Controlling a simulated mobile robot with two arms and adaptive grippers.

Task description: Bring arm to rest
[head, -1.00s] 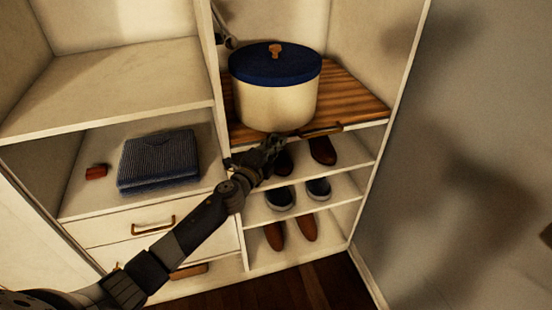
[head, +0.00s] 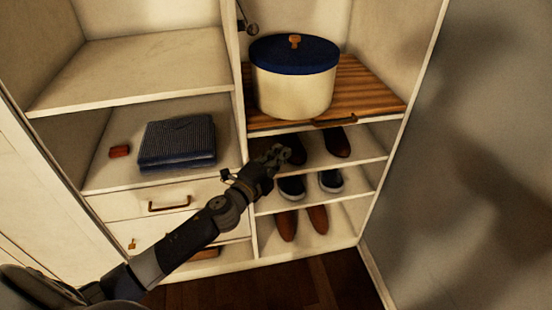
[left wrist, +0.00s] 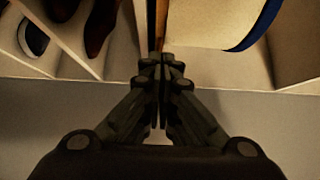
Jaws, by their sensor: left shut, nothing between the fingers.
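My left arm comes in from the lower left of the head view. Its left gripper (head: 278,154) is in front of the shoe shelves, below the wooden board's front edge. In the left wrist view the fingers of the left gripper (left wrist: 160,62) are together with nothing between them. The left gripper hides part of a dark shoe on the upper shoe shelf. My right gripper is not in view.
A cream basket with a blue lid (head: 294,75) stands on a wooden board (head: 370,92). Several shoes (head: 331,180) fill the shelves below. Folded dark clothes (head: 177,142) and a small red item (head: 119,151) lie left, above drawers (head: 150,201). A grey wall (head: 460,180) bounds the right.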

